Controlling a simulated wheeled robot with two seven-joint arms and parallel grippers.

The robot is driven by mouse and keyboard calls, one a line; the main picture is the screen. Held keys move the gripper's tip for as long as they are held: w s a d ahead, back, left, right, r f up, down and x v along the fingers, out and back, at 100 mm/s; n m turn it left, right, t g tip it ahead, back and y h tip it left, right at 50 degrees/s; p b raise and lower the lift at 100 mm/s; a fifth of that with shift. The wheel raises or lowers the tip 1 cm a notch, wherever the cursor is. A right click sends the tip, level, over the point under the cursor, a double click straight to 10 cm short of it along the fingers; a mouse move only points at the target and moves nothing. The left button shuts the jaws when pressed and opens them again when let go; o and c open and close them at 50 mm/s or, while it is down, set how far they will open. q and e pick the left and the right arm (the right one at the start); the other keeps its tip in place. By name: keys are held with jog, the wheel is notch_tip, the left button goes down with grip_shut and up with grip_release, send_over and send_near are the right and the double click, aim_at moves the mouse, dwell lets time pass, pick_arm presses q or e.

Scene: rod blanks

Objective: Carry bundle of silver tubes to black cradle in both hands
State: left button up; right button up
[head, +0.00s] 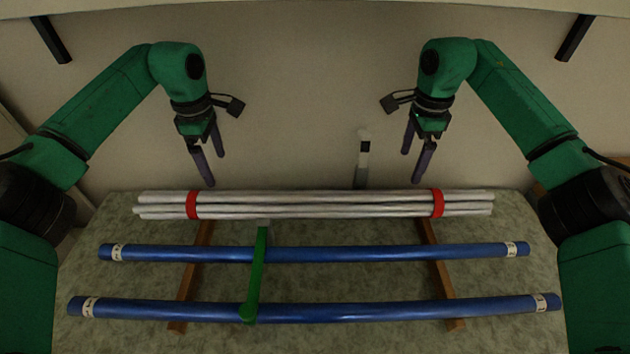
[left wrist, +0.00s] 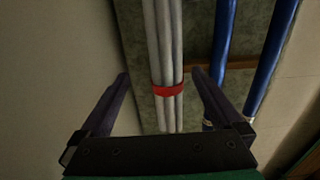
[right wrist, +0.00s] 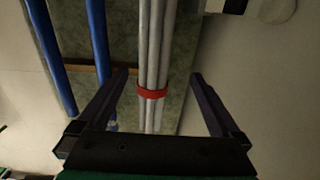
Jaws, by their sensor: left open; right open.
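The bundle of silver tubes (head: 315,205) lies level along the far edge of the table, with a red band near each end. My left gripper (head: 215,170) is open and empty above the bundle's left part. In the left wrist view the bundle (left wrist: 165,45) runs between its spread fingers, near a red band (left wrist: 167,90). My right gripper (head: 412,168) is open and empty above the right part. In the right wrist view the bundle (right wrist: 156,45) runs between its fingers, near the other red band (right wrist: 151,93). I cannot clearly make out the black cradle.
Two blue tubes (head: 390,254) (head: 390,312) lie nearer on wooden strips (head: 190,285) (head: 440,285). A green bar (head: 256,280) crosses them. A grey-white post (head: 362,165) stands behind the bundle. Dark bars (head: 50,40) (head: 573,38) show at the top corners.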

aim_at(228, 204)
pick_arm(q)
jog(key=f, duration=1.4)
jog(key=shift+s, duration=0.4)
pick_arm(e)
jog(key=f, duration=0.9)
jog(key=s+f, duration=0.1)
jog(key=f, duration=0.4)
pick_arm(q)
jog(key=shift+s, duration=0.1)
jog(key=shift+c, duration=0.9)
pick_arm(e)
jog(key=shift+c, duration=0.9)
pick_arm(q)
grip_shut()
pick_arm(e)
grip_shut()
jog(key=shift+r, duration=0.1)
